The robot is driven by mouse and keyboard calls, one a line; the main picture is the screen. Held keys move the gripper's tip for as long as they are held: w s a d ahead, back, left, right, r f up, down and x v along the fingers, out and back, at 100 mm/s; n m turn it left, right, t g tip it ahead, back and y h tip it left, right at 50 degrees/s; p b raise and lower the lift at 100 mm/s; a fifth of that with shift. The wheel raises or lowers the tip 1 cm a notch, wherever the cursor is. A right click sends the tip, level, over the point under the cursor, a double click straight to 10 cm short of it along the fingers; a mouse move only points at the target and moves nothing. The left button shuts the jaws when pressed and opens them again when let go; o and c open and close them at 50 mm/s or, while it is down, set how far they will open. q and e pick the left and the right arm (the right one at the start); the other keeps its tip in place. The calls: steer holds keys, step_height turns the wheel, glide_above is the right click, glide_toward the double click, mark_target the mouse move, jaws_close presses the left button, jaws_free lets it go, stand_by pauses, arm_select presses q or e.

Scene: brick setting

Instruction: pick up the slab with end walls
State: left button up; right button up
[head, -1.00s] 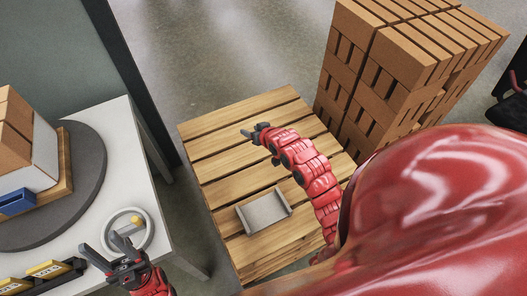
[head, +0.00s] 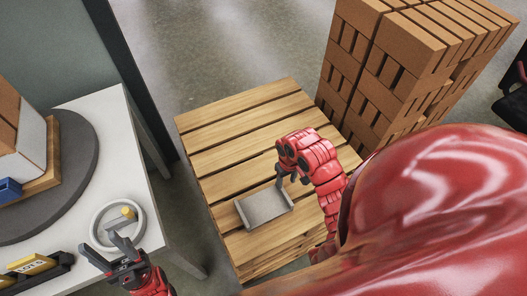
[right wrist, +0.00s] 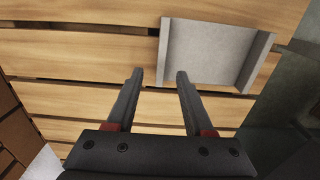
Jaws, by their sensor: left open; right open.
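The slab with end walls (head: 264,207) is a grey piece with a raised wall at each end. It lies on the wooden pallet (head: 222,158), near its front. In the right wrist view the slab (right wrist: 212,52) is at the upper right, beyond the fingertips. My right gripper (right wrist: 160,73) is open and empty, above the pallet boards. In the head view the right gripper (head: 288,182) is by the slab's far right side, partly hidden by its arm. My left gripper (head: 106,250) is open and empty over the white table at the lower left.
A tall brick stack (head: 385,75) stands behind the pallet at right. The pallet's far boards are clear.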

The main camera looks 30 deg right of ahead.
steer(key=shift+f, duration=0.7)
steer(key=f, duration=0.4)
steer(key=shift+s+a+f, duration=0.15)
steer(key=shift+s+f, duration=0.15)
steer(key=shift+f, duration=0.8)
steer(key=shift+c, duration=0.3)
jaws_close()
